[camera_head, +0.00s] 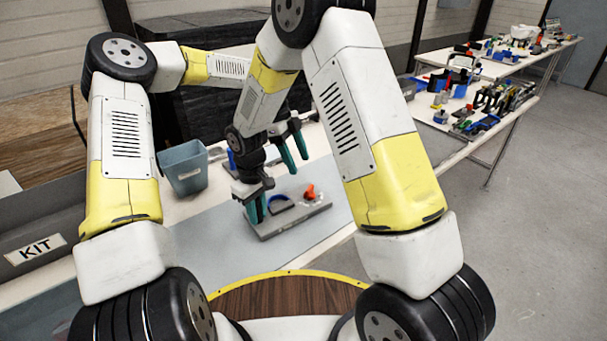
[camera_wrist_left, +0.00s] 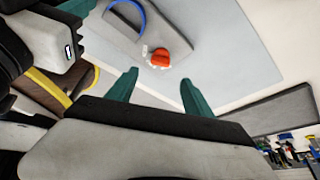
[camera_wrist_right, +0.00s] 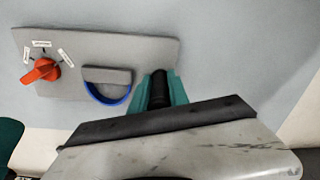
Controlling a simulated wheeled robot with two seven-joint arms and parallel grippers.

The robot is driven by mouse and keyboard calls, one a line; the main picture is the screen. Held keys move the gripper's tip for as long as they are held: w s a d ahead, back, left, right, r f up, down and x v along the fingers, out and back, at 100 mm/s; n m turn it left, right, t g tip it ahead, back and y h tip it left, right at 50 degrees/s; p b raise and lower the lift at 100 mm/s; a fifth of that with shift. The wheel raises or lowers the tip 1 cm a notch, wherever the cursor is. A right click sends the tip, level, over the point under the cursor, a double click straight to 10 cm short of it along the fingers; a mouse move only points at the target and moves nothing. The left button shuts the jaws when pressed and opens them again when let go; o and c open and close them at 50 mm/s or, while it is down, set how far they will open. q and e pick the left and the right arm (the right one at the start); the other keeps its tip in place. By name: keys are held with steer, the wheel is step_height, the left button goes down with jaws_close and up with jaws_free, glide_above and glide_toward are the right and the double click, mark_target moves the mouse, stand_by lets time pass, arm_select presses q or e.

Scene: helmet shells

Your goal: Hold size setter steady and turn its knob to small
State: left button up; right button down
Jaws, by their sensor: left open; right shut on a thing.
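The size setter is a flat grey board (camera_head: 292,220) on the light mat, with an orange knob (camera_head: 310,191) at its right end. The right wrist view shows the knob (camera_wrist_right: 41,71) with several small white labels around it, too small to read. A blue loop (camera_wrist_right: 108,97) sits on a grey block mid-board. My right gripper (camera_head: 257,208) is shut on a black upright post (camera_wrist_right: 159,90) at the board's other end. My left gripper (camera_head: 294,151) is open and empty above and behind the board. In the left wrist view the knob (camera_wrist_left: 159,58) lies beyond its fingertips (camera_wrist_left: 156,83), apart from them.
A grey bin (camera_head: 184,168) stands behind and left of the board. A grey box marked KIT (camera_head: 40,240) is at the left. Tables with many parts (camera_head: 455,100) stand at the back right. The mat (camera_head: 205,250) in front of the board is clear.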

arm_select(q)
steer(key=v, duration=0.2)
steer(key=shift+a+r, duration=0.1)
steer(key=shift+r, duration=0.25)
arm_select(e)
steer(key=c, duration=1.2)
jaws_free()
steer(key=shift+o, duration=0.2)
steer(key=shift+r, duration=0.1)
step_height(320, 180, up, 19)
